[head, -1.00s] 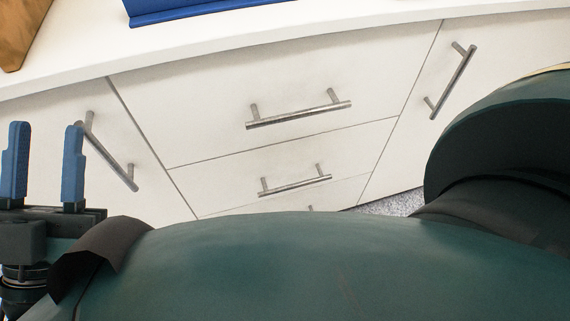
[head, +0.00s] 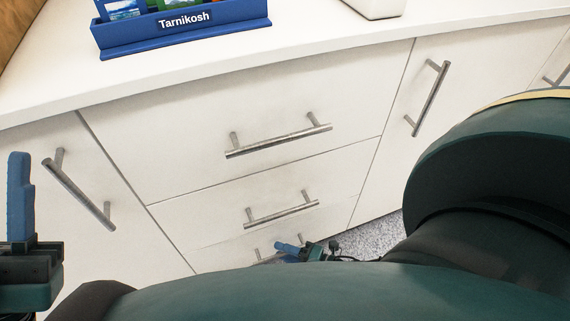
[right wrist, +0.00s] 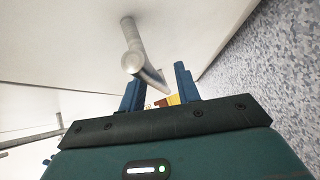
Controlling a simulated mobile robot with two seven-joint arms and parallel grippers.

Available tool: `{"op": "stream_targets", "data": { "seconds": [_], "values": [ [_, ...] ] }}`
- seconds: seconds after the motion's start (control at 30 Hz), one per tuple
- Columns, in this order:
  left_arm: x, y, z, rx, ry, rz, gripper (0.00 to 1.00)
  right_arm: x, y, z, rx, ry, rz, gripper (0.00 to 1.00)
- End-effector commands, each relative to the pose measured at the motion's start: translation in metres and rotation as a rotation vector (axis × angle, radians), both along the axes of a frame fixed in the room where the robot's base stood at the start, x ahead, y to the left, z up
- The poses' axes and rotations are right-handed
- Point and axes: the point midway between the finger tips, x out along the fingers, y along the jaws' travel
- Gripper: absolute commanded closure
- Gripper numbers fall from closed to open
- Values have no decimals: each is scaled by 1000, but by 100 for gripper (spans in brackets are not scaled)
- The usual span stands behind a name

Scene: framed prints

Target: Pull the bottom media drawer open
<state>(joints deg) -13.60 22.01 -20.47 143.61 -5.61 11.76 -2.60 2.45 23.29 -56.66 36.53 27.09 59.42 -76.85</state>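The bottom drawer is the lowest white front (head: 225,255) of a three-drawer stack; my own body hides much of it in the head view. Its metal bar handle (head: 263,257) shows partly there. My right gripper (head: 290,248) is at this handle's right end. In the right wrist view the bar handle (right wrist: 147,72) runs lengthwise between the two blue fingers of my right gripper (right wrist: 158,82), which stand apart. Contact cannot be told. The drawer looks closed. My left gripper (head: 20,200) is at the left edge, away from the cabinet handles, with one finger out of frame.
The middle drawer handle (head: 282,210) and top drawer handle (head: 278,141) are above. Cabinet doors with handles flank the stack. A blue rack (head: 183,38) marked Tarnikosh stands on the white countertop (head: 300,40). Grey speckled floor (head: 372,238) lies at the right.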

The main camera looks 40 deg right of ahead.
Motion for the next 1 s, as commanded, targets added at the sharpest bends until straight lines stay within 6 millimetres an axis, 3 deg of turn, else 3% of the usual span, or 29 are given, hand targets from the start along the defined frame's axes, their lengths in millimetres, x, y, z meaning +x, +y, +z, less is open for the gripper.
{"op": "stream_targets", "data": {
  "seconds": [0.27,0.63,1.0],
  "values": [
    [0,0,1,1,-5,2,64,1,1,0,1,1,0,69],
    [0,0,1,2,-3,2,64,0,0,0,1,1,0,99],
    [0,0,0,3,-1,3,64,0,0,0,1,1,0,100]
  ]
}}
